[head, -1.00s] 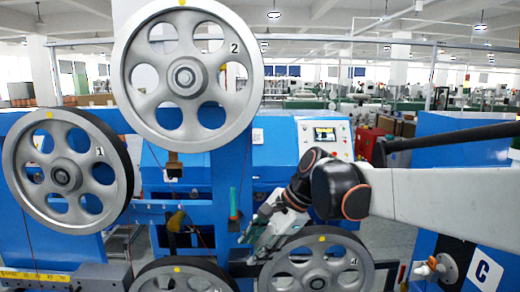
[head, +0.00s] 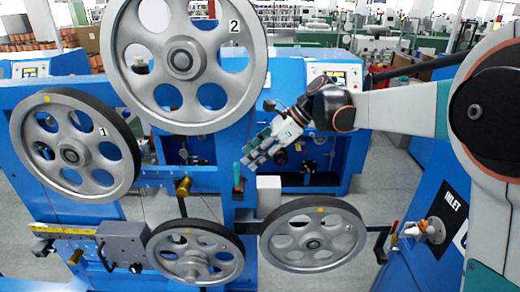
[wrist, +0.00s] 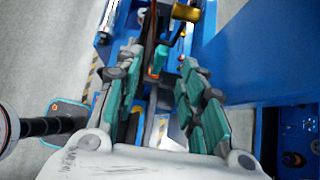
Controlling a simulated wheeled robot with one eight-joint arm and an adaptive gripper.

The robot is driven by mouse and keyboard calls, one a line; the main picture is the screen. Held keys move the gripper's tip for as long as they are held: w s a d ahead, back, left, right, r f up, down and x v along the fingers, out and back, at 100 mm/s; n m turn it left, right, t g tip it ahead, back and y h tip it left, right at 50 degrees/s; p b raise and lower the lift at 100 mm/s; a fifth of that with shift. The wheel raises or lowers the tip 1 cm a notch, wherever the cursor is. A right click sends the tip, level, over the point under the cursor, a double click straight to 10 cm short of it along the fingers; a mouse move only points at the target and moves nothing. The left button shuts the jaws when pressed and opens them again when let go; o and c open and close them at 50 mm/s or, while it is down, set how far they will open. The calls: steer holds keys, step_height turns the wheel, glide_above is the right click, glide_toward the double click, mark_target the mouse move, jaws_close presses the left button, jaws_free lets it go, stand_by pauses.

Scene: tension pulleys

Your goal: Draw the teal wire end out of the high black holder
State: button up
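The teal wire end (head: 237,176) stands upright at the blue post in the middle of the head view. A small teal piece, likely the same wire end (wrist: 158,60), shows between and beyond my fingers in the wrist view. The dark part at its foot is probably the black holder (head: 238,190), but it is too small to make out clearly. My gripper (head: 250,160) is just above and to the right of the wire end, apart from it. In the wrist view my gripper (wrist: 160,100) has its teal-padded fingers spread, with nothing held between them.
Large pulleys 1 (head: 75,146) and 2 (head: 184,62) stand left and above. Two lower pulleys (head: 195,252) (head: 313,235) sit below the post. A white block (head: 269,190) is close right of the wire end. A blue INLET cabinet (head: 430,190) stands at right.

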steer(key=b, duration=0.3)
glide_above(238, 190)
steer(key=shift+w+a+f, duration=0.1)
steer(key=shift+w+f, duration=0.1)
steer(key=shift+f, duration=1.1)
steer(key=shift+w+f, duration=0.2)
steer(key=shift+f, duration=1.1)
steer(key=shift+c, duration=0.6)
jaws_close()
